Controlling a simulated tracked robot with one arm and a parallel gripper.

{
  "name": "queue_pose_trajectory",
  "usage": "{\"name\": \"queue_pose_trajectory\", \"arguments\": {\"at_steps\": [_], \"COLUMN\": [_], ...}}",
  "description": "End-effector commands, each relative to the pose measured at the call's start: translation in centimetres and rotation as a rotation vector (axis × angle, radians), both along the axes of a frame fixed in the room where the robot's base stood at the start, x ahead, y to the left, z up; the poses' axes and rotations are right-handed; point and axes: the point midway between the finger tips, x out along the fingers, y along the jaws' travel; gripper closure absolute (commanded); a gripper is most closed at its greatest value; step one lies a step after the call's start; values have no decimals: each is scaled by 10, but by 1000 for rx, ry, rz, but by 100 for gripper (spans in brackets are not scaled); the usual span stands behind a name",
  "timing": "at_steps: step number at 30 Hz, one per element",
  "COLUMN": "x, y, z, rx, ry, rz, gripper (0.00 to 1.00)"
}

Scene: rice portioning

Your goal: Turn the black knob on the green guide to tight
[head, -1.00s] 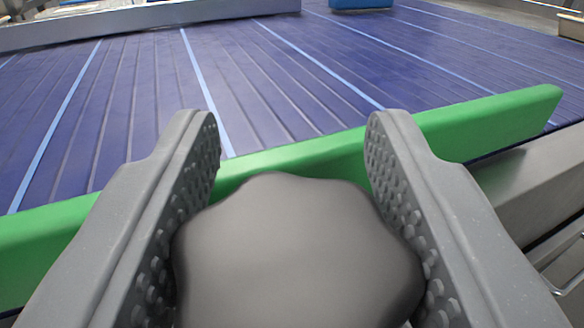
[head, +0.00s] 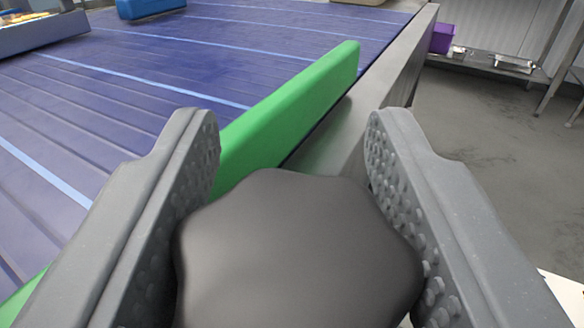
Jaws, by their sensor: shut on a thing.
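The black knob (head: 295,250) fills the lower middle of the head view, a dark grey lobed shape. My gripper (head: 292,160) has one grey finger on each side of it and is shut on it, with the dotted pads against its sides. The green guide (head: 290,110) runs behind the knob, from the lower left to the upper middle, along the edge of the blue belt. The knob's shaft and mount are hidden beneath it.
The blue ribbed belt (head: 110,90) lies to the left, with a metal frame edge (head: 400,65) on its right. A blue block (head: 150,8) sits at the far belt. A purple crate (head: 442,38) stands on a steel shelf at right. Grey floor (head: 490,140) is open beyond.

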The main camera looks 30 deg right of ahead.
Motion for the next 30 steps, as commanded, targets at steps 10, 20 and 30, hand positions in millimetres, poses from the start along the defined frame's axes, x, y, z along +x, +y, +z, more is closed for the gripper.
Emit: {"name": "queue_pose_trajectory", "arguments": {"at_steps": [10, 20, 30], "x": [-2, -3, -4], "y": [-3, -5, -6], "z": [-1, -1, -2], "rx": [0, 1, -2], "ry": [-2, -2, 1], "rz": [-186, -291, -324], "gripper": [82, 82, 82]}}
